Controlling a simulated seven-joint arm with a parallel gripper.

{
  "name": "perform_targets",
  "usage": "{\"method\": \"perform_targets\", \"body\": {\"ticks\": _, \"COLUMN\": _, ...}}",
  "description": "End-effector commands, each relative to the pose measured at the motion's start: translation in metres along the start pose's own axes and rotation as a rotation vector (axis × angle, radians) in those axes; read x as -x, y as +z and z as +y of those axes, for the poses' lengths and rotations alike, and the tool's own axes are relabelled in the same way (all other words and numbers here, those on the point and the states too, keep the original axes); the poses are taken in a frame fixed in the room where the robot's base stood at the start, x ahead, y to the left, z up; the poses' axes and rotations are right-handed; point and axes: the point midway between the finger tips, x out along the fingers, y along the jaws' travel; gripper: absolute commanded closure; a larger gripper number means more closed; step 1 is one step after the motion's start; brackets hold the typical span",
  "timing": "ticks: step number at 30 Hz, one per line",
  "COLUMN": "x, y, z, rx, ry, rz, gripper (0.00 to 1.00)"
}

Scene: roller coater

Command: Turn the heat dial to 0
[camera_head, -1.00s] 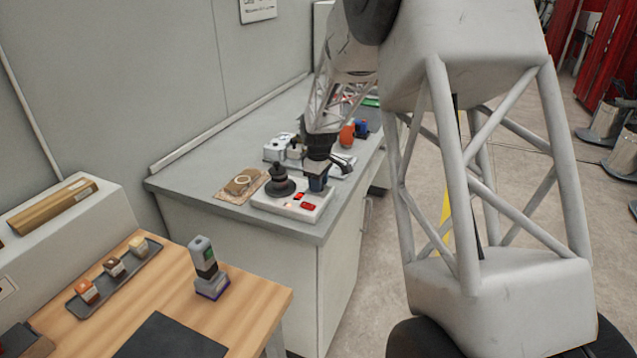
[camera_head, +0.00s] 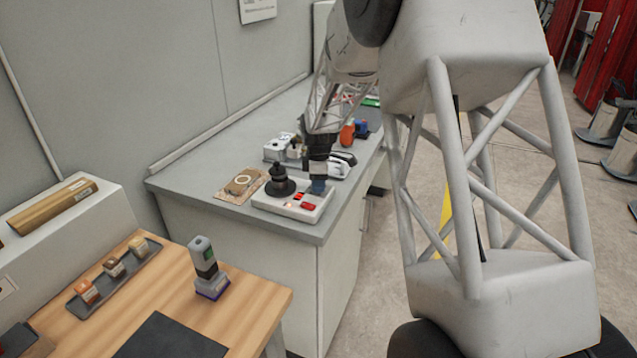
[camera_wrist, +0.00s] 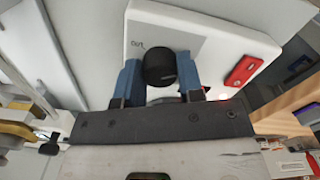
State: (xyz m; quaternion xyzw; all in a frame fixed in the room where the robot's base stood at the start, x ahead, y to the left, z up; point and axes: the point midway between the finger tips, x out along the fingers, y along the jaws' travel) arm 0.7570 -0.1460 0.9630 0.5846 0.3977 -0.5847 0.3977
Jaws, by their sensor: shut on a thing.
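The black heat dial (camera_wrist: 159,68) is a round knob on the white unit (camera_wrist: 205,40), seen in the wrist view. My gripper (camera_wrist: 158,64) has its two blue fingers on either side of the dial, shut on it. Small dark lettering beside the dial is too blurred to read, and I see no pointer mark. In the head view, my gripper (camera_head: 318,187) reaches down to the right part of the white unit (camera_head: 283,206), and its fingers hide the dial there.
A red switch (camera_wrist: 244,71) sits right of the dial. A black stepped knob-like piece (camera_head: 279,182) stands on the unit's left side. A brown patch with a ring (camera_head: 240,183) lies left of it. Other devices (camera_head: 280,148) stand behind. The grey counter's front left is clear.

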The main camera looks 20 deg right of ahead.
Motion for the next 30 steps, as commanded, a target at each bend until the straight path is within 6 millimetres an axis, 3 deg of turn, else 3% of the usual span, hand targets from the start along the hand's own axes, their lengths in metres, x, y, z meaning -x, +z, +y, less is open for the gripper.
{"method": "perform_targets", "body": {"ticks": 5, "x": 0.001, "y": 0.000, "z": 0.000, "rx": 0.000, "ry": 0.001, "rz": 0.000, "gripper": 0.89}}
{"method": "perform_targets", "body": {"ticks": 6, "x": 0.001, "y": 0.000, "z": 0.000, "rx": 0.000, "ry": 0.001, "rz": 0.000, "gripper": 0.59}}
{"method": "perform_targets", "body": {"ticks": 10, "x": 0.000, "y": 0.000, "z": 0.000, "rx": -0.001, "ry": 0.001, "rz": 0.000, "gripper": 0.40}}
{"method": "perform_targets", "body": {"ticks": 22, "x": 0.004, "y": 0.000, "z": 0.000, "rx": -0.001, "ry": 0.001, "rz": 0.000, "gripper": 0.40}}
{"method": "perform_targets", "body": {"ticks": 30, "x": 0.028, "y": 0.000, "z": 0.000, "rx": -0.001, "ry": 0.002, "rz": 0.000, "gripper": 0.40}}
